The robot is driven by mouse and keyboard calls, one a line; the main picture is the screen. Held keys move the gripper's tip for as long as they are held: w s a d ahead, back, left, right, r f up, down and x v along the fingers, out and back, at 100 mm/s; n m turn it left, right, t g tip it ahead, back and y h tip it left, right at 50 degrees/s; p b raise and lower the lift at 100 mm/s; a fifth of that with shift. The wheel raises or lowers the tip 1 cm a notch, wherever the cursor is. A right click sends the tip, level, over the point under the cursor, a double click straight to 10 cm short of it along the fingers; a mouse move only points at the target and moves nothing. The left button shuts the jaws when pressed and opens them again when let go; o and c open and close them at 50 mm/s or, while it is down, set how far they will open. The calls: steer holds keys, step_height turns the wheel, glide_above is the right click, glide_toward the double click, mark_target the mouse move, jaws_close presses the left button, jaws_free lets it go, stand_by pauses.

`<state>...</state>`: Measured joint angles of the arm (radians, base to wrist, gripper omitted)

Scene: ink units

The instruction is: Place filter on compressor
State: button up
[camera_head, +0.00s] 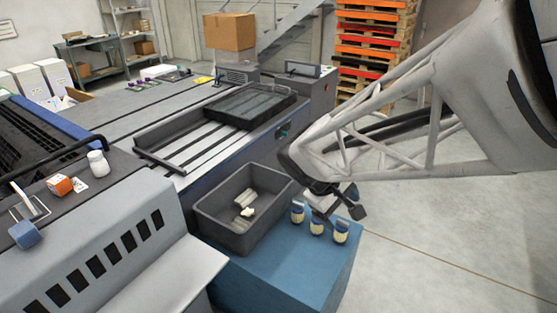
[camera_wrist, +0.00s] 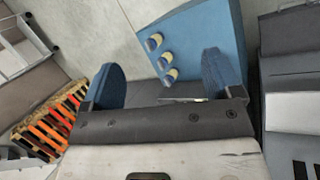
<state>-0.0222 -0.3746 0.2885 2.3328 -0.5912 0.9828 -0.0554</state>
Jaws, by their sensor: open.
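Three small filters with blue tops and pale yellow bodies stand in a row on the blue stand (camera_head: 290,275): left filter (camera_head: 297,214), middle filter (camera_head: 317,227), right filter (camera_head: 341,234). The wrist view also shows these filters, one (camera_wrist: 154,43), another (camera_wrist: 165,58) and a third (camera_wrist: 171,76), on the blue surface beyond my fingers. My gripper (camera_head: 338,203) hangs above and close to the row. In the wrist view its blue-padded fingers (camera_wrist: 162,80) are wide apart, with nothing held between them. I cannot tell which part is the compressor.
A dark grey bin (camera_head: 222,232) with small pale pieces inside stands on the blue stand, left of the filters. A long grey machine (camera_head: 120,125) fills the left, with a white bottle (camera_head: 98,164) and an orange box (camera_head: 60,185) on it. Floor at right is clear; pallets (camera_head: 372,45) stand behind.

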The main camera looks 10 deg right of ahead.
steer(key=s+a+r+m+t+y, duration=0.2)
steer(key=s+a+r+m+y, duration=0.3)
steer(key=s, duration=0.7)
step_height(320, 180, up, 2)
steer(key=shift+a+t+y, duration=0.3)
steer(key=shift+a, duration=0.65)
